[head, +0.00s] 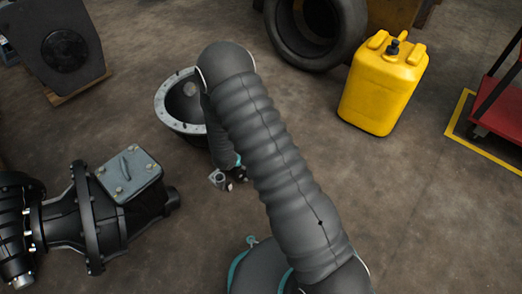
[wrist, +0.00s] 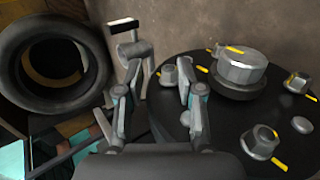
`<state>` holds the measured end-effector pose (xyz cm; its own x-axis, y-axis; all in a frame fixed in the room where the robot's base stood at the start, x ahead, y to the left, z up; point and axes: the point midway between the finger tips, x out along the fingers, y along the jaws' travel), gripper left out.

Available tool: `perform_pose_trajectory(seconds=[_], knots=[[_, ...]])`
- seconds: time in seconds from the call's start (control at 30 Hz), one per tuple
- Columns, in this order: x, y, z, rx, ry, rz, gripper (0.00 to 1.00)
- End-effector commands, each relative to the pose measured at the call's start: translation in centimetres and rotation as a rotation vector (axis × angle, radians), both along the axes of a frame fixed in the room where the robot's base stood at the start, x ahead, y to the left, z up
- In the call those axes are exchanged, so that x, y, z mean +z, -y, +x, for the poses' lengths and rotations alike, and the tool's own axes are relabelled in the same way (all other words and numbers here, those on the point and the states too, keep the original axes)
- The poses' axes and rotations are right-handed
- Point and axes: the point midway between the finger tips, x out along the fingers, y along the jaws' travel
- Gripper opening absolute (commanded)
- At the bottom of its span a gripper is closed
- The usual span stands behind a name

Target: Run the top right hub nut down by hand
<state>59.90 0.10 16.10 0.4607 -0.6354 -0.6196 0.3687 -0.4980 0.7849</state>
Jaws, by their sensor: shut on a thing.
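The dark round hub (wrist: 225,125) fills the right of the wrist view, with a large silver centre cap (wrist: 241,68). Steel hub nuts sit around it, one at the right (wrist: 297,82) and one at the lower right (wrist: 262,140), each beside a yellow paint mark. My gripper (wrist: 160,77) is at the hub's left edge, shut on a hub nut (wrist: 168,74) there. The nut shows between the fingertips, close to the right one; the exact contact is hard to see.
In the head view a yellow jerrycan (head: 385,84) and a black tyre (head: 312,30) stand at the back. A grey bolted ring housing (head: 168,98) is beside my arm, and a black axle unit (head: 100,205) lies left.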

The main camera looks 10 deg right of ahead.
Motion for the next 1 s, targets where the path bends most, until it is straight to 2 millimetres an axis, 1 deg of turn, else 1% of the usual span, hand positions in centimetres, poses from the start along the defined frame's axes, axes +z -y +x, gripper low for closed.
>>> perform_pose_trajectory(seconds=[0.03,0.1,0.23,0.43,0.63,0.87,0.9,0.97,1.0], knots=[[0.7,0.4,0.3,-0.006,-0.004,0.016,0.10],[0.9,0.5,0.4,-0.009,-0.035,0.064,0.07],[1.1,0.7,0.4,-0.014,-0.106,0.163,0.07],[1.6,0.8,0.5,-0.013,-0.219,0.318,0.02],[1.0,0.6,0.5,-0.011,-0.268,0.379,0.01],[0.7,0.5,0.5,-0.008,-0.270,0.386,0.00],[0.7,0.4,0.6,-0.006,-0.269,0.385,0.30],[0.7,0.4,0.5,-0.006,-0.270,0.386,0.45],[0.6,0.3,0.5,-0.005,-0.271,0.386,0.54]])
